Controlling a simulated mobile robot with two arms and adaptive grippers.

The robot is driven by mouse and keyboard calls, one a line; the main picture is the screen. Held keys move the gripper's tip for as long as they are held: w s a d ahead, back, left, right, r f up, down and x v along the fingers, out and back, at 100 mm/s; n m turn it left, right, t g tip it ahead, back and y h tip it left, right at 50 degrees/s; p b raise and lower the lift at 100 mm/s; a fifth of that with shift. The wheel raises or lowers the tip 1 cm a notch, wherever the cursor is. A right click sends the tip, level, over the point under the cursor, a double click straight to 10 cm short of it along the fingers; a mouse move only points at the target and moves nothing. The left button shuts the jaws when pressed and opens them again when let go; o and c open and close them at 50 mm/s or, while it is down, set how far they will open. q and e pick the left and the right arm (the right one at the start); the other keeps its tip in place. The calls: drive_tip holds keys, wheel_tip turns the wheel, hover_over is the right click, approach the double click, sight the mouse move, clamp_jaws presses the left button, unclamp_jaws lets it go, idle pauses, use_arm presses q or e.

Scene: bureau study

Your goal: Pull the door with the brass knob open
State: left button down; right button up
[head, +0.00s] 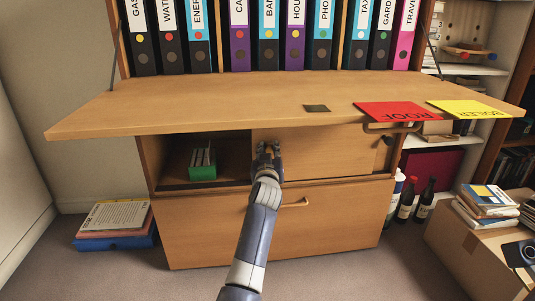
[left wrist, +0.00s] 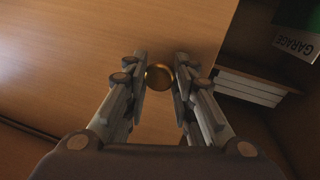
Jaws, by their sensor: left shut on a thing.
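The wooden door (head: 330,150) is a plain panel under the fold-down desk flap, to the right of an open compartment. It also fills much of the left wrist view (left wrist: 90,60). The round brass knob (left wrist: 159,76) sits near the door's edge. My left gripper (head: 268,149) reaches in from below at the door's left side. In the left wrist view its fingers (left wrist: 160,68) stand on both sides of the knob and are shut on it. In the head view the gripper mostly hides the knob. My right gripper is not in view.
The flap (head: 220,100) juts out above, bearing a red ROOF card (head: 400,111) and a yellow card (head: 468,109). A green box (head: 202,172) is in the open compartment. A drawer (head: 330,215) lies below. Bottles (head: 424,200) and a carton (head: 470,250) stand right; front floor is clear.

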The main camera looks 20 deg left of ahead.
use_arm(q)
drive_tip(key=shift+f, duration=0.1)
drive_tip(key=c, duration=1.3)
unclamp_jaws()
drive_tip(key=shift+s, duration=0.1)
drive_tip(key=v, duration=0.7)
drive_tip(key=shift+d, duration=0.15)
drive_tip(key=shift+s, duration=0.15)
